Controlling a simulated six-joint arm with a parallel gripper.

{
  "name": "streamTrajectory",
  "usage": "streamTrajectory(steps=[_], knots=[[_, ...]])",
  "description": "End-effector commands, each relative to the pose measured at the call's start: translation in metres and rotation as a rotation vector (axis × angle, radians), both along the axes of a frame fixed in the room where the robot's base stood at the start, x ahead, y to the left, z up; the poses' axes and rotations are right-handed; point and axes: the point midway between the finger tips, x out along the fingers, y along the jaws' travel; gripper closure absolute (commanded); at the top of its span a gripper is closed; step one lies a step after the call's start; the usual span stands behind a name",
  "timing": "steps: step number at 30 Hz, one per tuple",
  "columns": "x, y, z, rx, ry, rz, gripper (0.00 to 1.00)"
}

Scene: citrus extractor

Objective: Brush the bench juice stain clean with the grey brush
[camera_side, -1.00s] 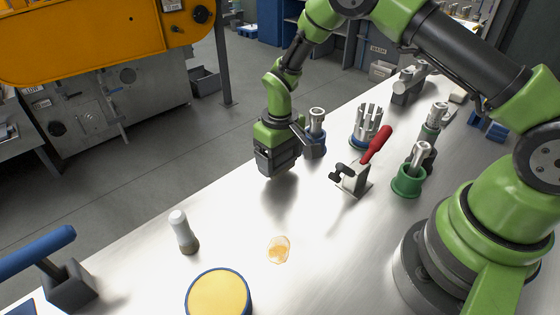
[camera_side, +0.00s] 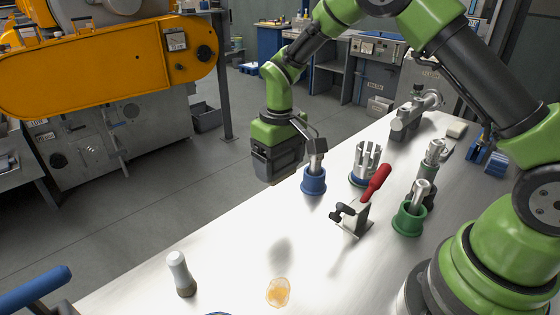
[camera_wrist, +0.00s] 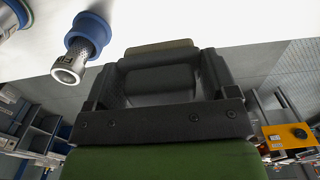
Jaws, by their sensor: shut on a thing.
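The juice stain (camera_side: 278,292) is an orange, wet-looking patch on the pale bench (camera_side: 225,262), near the picture's bottom edge. My gripper (camera_side: 276,178) is raised above the bench, behind and left of the red-handled clamp. In the wrist view my gripper (camera_wrist: 160,65) is shut on a dark grey piece with an olive-tan end, which looks like the grey brush (camera_wrist: 160,82). The fingers hide most of it in the side view. A pale-handled piece with a brownish foot (camera_side: 181,273) stands upright on the bench, left of the stain.
The red-handled clamp (camera_side: 354,214) stands right of my gripper. A blue-based metal piece (camera_side: 314,182) is close beside the gripper; it also shows in the wrist view (camera_wrist: 84,48). Green holder (camera_side: 408,219) and pronged piece (camera_side: 364,165) stand further right. Bench around the stain looks clear.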

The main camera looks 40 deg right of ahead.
Motion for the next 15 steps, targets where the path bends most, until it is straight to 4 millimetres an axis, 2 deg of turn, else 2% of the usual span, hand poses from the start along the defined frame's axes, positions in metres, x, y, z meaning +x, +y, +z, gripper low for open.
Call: streamTrajectory(steps=[5,8,12,15], knots=[[-0.01,0.028,-0.003,0.0,0.002,0.183,0.4],[-0.026,0.06,-0.006,-0.001,0.004,0.418,0.4],[-0.06,0.11,-0.012,-0.001,0.004,0.831,0.4],[-0.088,0.138,-0.016,0.0,0.004,1.114,0.4]])
